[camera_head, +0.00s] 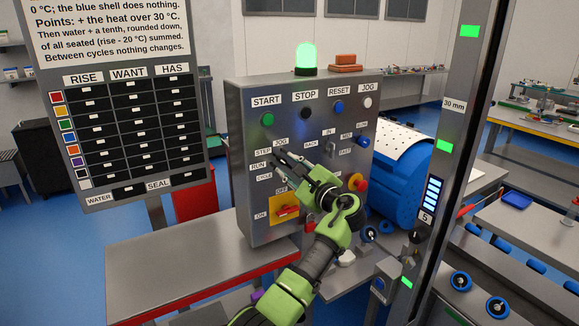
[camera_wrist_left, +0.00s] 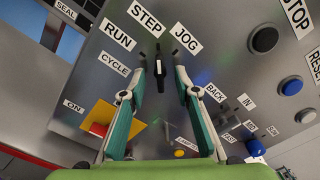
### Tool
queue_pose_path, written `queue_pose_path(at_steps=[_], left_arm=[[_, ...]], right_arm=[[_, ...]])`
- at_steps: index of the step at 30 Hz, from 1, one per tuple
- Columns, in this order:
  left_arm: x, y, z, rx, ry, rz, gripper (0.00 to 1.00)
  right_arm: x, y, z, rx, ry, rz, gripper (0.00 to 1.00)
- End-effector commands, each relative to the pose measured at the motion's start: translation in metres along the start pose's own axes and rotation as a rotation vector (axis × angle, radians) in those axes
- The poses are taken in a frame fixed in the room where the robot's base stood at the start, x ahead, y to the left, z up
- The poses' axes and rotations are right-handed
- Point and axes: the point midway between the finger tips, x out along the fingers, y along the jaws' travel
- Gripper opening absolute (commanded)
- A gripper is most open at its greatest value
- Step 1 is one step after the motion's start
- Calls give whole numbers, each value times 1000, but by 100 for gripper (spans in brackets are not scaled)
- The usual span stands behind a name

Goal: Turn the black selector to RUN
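The black selector (camera_wrist_left: 159,73) is on the steel panel under the labels RUN (camera_wrist_left: 118,35), STEP (camera_wrist_left: 145,19) and JOG (camera_wrist_left: 187,39). Its handle lies roughly upright in the left wrist view, pointing nearest to STEP; the exact angle is hard to tell. My left gripper (camera_wrist_left: 160,75) is open, with one finger on each side of the selector and visible gaps to it. My right gripper is not in view.
The control box (camera_head: 243,120) carries START, STOP, RESET and JOG buttons above. A red handle on a yellow plate (camera_head: 284,209) is below the gripper, and a red emergency button (camera_head: 357,182) is to the right. A blue drum (camera_head: 397,190) stands beside the box.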

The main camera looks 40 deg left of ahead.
Motion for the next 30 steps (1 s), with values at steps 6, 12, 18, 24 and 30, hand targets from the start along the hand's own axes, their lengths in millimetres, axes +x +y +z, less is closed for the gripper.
queue_pose_path(at_steps=[6,12,18,24,30], left_arm=[[0,0,0,0,-1,0,0],[0,0,1,-1,-2,0,0],[0,0,0,-30,-3,-1,0],[0,2,-1,-130,-4,-1,0],[1,2,-1,-289,-5,-2,0]], right_arm=[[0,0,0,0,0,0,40],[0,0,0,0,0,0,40],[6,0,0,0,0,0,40],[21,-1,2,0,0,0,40],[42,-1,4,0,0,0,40]])
